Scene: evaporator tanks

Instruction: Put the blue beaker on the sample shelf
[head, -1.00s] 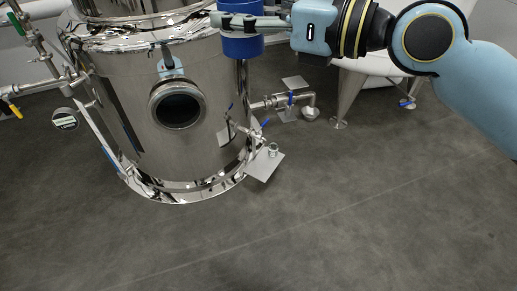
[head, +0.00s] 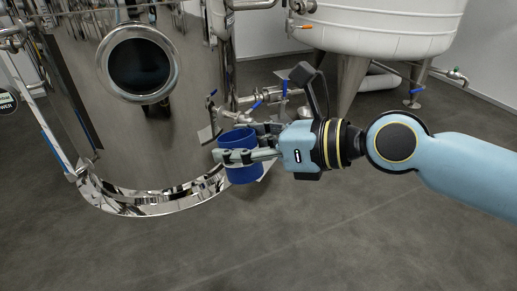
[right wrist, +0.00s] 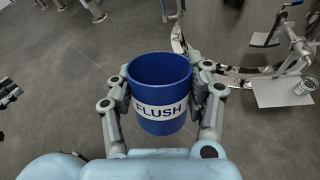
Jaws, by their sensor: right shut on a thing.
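The blue beaker (head: 241,172) is upright between the fingers of my right gripper (head: 247,156), which is shut on it. In the right wrist view the beaker (right wrist: 160,84) shows an open top and a white "FLUSH" label, with a finger on each side. A flat grey plate (right wrist: 282,92), which looks like the sample shelf, stands out beside the tank's foot ring, to the right of the beaker and apart from it in that view. A small clear or shiny cup (right wrist: 304,87) is on this plate. In the head view the beaker and gripper hide most of the plate.
The steel tank (head: 140,130) with a round porthole stands at left. Pipes and blue-handled valves (head: 257,105) are close behind the beaker. A white tank (head: 380,28) on legs stands behind my right arm. The floor (head: 330,240) in front is clear.

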